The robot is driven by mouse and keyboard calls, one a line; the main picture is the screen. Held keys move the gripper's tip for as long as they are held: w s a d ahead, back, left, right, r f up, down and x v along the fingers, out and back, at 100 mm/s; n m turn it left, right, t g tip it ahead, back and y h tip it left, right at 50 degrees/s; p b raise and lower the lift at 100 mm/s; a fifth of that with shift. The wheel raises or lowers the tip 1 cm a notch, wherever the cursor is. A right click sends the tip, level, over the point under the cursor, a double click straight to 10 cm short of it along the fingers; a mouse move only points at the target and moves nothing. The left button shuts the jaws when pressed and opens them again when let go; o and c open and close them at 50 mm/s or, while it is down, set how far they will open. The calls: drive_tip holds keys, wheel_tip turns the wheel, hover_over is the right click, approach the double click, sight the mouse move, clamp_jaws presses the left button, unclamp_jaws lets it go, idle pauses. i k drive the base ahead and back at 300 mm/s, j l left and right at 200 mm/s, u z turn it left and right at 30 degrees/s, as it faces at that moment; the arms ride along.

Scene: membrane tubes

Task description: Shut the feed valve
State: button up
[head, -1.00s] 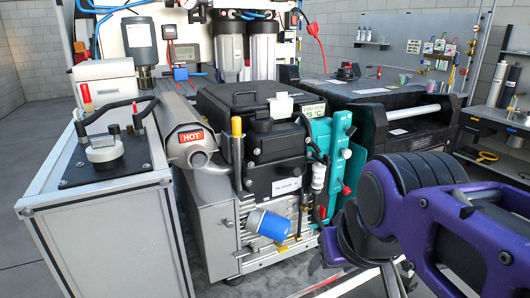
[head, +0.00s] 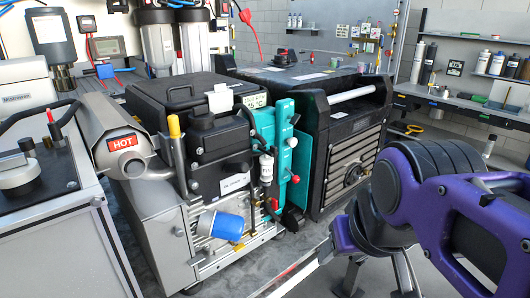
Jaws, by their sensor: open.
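I cannot pick out a feed valve for certain, and no valve label is readable. The membrane tubes named for the scene are not clearly visible. A teal upright panel (head: 285,140) on the side of the machine carries a small red knob (head: 274,204). Two clear-bodied filter housings (head: 155,45) hang on the white back panel at the top left. My purple and black arm fills the lower right of the head view. The jaws of my gripper cannot be made out there.
A grey machine with a black top (head: 185,100) stands at centre-left, with a blue cylinder (head: 221,225) on its front. A black unit (head: 345,150) stands behind. Wall shelves and a bench (head: 460,105) are at the right.

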sight(49, 112)
drive_tip(key=u, duration=1.7)
drive_tip(key=i+j, duration=0.15)
drive_tip(key=j, duration=0.15)
drive_tip(key=j+z, duration=0.25)
drive_tip(key=j, duration=0.45)
drive_tip(key=i+l+u, duration=0.15)
drive_tip(key=l, duration=0.25)
